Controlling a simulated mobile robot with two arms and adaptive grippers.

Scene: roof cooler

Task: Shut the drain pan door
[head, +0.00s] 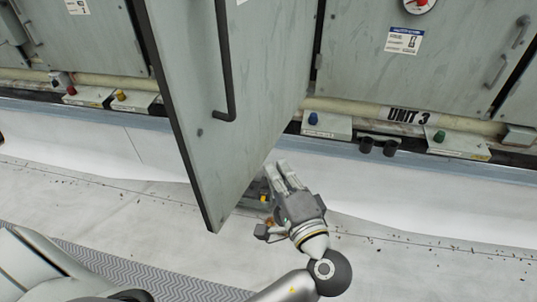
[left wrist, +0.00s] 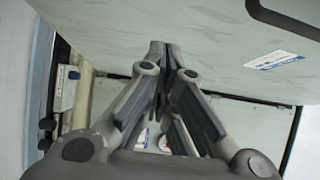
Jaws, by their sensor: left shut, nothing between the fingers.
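The drain pan door (head: 235,95) is a tall grey-green panel standing open, swung out from the cabinet front, with a long dark handle (head: 226,75) on its visible face. My left gripper (head: 282,170) is shut and empty beside the door's lower right edge. Whether it touches the door cannot be told. In the left wrist view the door (left wrist: 190,25) fills the top, with its dark handle at upper right, and the closed fingertips (left wrist: 166,48) appear just below its face. My right gripper is not in view.
Closed cabinet panels (head: 440,55) stand right of the door and others (head: 85,40) stand left.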

